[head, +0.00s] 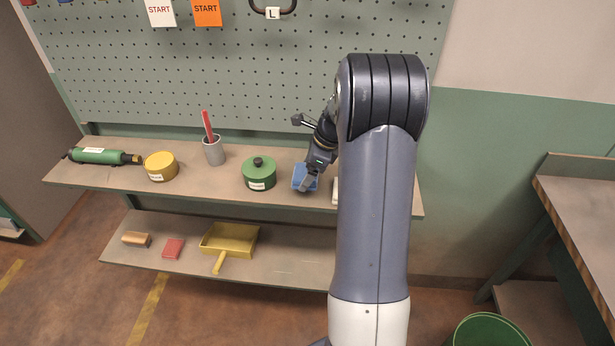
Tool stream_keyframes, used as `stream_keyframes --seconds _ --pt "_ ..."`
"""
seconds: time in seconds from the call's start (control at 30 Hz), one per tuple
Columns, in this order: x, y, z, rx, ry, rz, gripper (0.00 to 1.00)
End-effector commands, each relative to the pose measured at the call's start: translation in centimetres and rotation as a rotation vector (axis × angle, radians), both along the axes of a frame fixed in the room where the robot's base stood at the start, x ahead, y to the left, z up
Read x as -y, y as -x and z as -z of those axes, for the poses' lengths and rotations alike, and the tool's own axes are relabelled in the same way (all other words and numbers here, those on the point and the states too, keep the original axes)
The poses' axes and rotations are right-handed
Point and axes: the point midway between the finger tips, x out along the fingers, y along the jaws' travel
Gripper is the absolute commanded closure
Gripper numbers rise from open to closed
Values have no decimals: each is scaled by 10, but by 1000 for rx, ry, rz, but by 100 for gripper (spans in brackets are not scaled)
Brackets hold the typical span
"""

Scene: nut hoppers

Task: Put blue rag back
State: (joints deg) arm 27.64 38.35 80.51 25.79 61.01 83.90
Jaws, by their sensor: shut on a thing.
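The blue rag (299,179) is at the upper shelf, right of the green lidded pot. My gripper (307,184) is over it, pointing down and shut on it. The rag is partly covered by the gripper. I cannot tell whether the rag touches the shelf or is held just above it.
The upper shelf (110,182) also holds a green cylinder tool (98,156), a yellow tin (161,167), a grey cup (214,151) with a red stick and the green pot (259,174). A pale item (335,191) is mostly behind my arm. The lower shelf holds a yellow dustpan (230,240), a red block (173,249) and a brush (136,240).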

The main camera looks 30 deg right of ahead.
Motion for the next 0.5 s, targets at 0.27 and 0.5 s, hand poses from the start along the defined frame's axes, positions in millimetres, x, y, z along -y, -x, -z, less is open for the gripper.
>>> stream_keyframes --seconds 0.27,0.5 --pt "0 0 29 -2 0 1 40" --pt "0 0 31 -2 0 1 40"
